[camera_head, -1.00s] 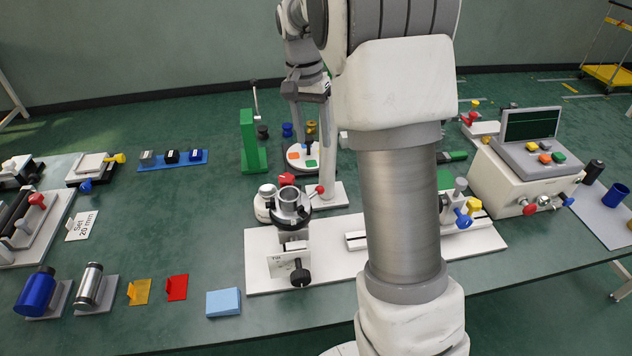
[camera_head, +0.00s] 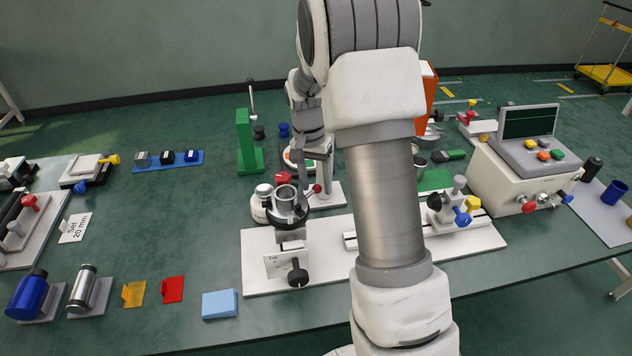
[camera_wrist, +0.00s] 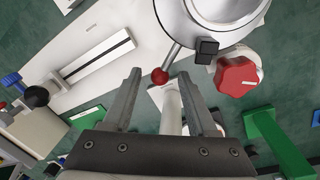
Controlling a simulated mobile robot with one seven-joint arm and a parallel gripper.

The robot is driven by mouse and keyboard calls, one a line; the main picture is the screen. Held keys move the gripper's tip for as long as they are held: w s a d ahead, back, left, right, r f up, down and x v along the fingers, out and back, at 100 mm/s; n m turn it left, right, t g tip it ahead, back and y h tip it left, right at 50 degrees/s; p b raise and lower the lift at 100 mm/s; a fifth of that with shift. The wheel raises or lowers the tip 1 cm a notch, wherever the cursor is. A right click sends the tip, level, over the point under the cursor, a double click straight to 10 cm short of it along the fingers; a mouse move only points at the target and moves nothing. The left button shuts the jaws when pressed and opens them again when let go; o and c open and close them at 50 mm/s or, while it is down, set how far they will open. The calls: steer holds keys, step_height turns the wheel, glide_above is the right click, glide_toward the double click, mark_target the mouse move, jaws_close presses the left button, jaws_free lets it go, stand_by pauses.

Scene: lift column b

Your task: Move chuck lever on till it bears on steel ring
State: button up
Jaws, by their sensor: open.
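The chuck (camera_head: 288,212) stands on a white base plate, with the steel ring (camera_head: 286,195) upright in it. The chuck lever (camera_head: 314,190) sticks out from the chuck's right side and ends in a red ball. In the wrist view the lever's rod (camera_wrist: 172,54) runs from the chuck to the red ball. The ring (camera_wrist: 218,8) is partly cut off at the top edge there. My gripper (camera_wrist: 160,74) is open, with the red ball between its fingertips in the picture. Whether a finger touches the ball, I cannot tell.
A red knob (camera_wrist: 238,76) and a black block (camera_wrist: 205,48) sit close to the chuck. A white post (camera_wrist: 171,110) stands beneath my fingers. A slotted rail (camera_wrist: 98,56) lies on the base plate (camera_head: 262,250). A green stand (camera_head: 247,145) is behind left.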

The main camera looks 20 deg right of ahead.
jaws_close()
stand_by(1.4)
